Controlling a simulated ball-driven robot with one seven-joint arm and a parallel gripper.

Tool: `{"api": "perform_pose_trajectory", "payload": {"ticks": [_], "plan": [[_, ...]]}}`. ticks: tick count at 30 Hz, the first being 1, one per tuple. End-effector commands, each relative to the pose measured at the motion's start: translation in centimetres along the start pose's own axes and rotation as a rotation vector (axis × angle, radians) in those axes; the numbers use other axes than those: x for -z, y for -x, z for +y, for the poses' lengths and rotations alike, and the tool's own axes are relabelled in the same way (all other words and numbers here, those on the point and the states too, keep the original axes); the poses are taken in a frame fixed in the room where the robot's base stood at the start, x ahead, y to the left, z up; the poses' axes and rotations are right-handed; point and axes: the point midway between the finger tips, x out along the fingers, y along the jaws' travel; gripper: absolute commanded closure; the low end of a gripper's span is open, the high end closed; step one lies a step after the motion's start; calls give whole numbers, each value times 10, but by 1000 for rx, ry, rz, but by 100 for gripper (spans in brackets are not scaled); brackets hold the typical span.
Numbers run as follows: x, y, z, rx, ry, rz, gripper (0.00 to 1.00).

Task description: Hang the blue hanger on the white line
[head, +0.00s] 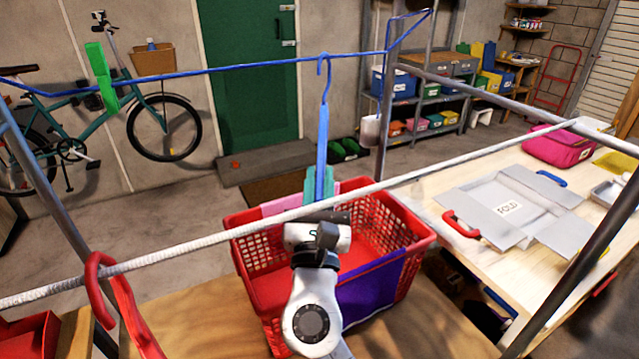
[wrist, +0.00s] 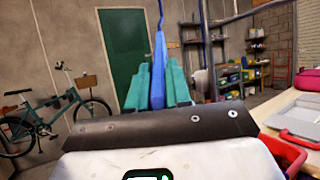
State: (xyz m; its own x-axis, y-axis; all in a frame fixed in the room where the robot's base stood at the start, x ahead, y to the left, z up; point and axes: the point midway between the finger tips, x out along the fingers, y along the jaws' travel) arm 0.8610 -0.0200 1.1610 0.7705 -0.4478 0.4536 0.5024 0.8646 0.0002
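The blue hanger (head: 322,140) stands upright, seen nearly edge-on, with its hook on top. My gripper (head: 318,188) is shut on its lower part; in the wrist view the teal fingers (wrist: 157,90) press on both sides of the hanger (wrist: 158,62). The white line (head: 420,172) runs from lower left to upper right, crossing the picture in front of my gripper's fingers. The hook shows well above the white line and overlaps the blue line (head: 250,66) behind; I cannot tell whether it touches that line.
A red hanger (head: 104,290) hangs on the white line at left. A green thing (head: 101,75) hangs on the blue line. A red basket (head: 395,215) with cloths stands below my gripper. A table (head: 420,205) with a grey folding board is at right. Metal posts (head: 570,270) flank the lines.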

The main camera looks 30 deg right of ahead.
Motion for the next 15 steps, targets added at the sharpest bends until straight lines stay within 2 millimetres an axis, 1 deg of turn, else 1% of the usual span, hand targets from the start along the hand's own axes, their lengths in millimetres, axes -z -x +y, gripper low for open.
{"api": "perform_pose_trajectory", "payload": {"ticks": [1,5,11,15], "plan": [[0,0,0,0,0,0,88],[0,0,0,0,0,0,100],[-1,0,0,0,0,0,100],[-5,-2,0,0,0,-1,100]]}}
